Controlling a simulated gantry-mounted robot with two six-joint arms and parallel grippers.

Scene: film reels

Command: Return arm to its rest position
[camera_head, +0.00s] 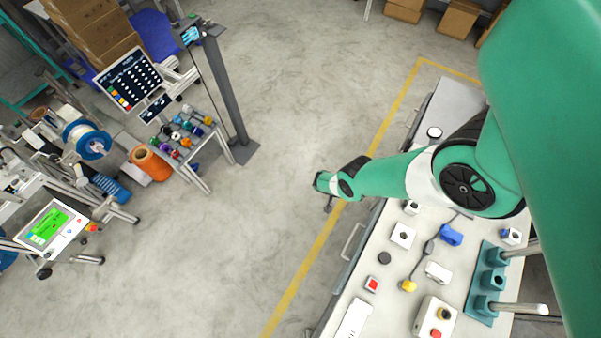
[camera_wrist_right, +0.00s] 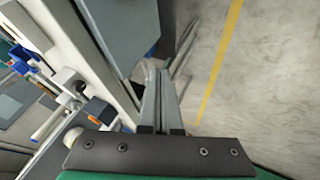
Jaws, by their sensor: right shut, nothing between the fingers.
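My right arm (camera_head: 385,180) is green with black joints. It reaches in from the right of the head view, over the edge of a white workbench (camera_head: 345,285), toward the yellow floor line. Its small gripper (camera_head: 329,206) hangs past the bench edge above the floor. In the right wrist view the two grey fingers of this gripper (camera_wrist_right: 157,75) lie together with nothing between them. My left gripper is in neither view.
The bench carries a blue part (camera_head: 451,235), a red button box (camera_head: 371,285), a control box (camera_head: 434,318) and a teal fixture (camera_head: 486,284). A metal handle (camera_head: 352,242) sticks out from its side. Left of the yellow line (camera_head: 310,265) the floor is open.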

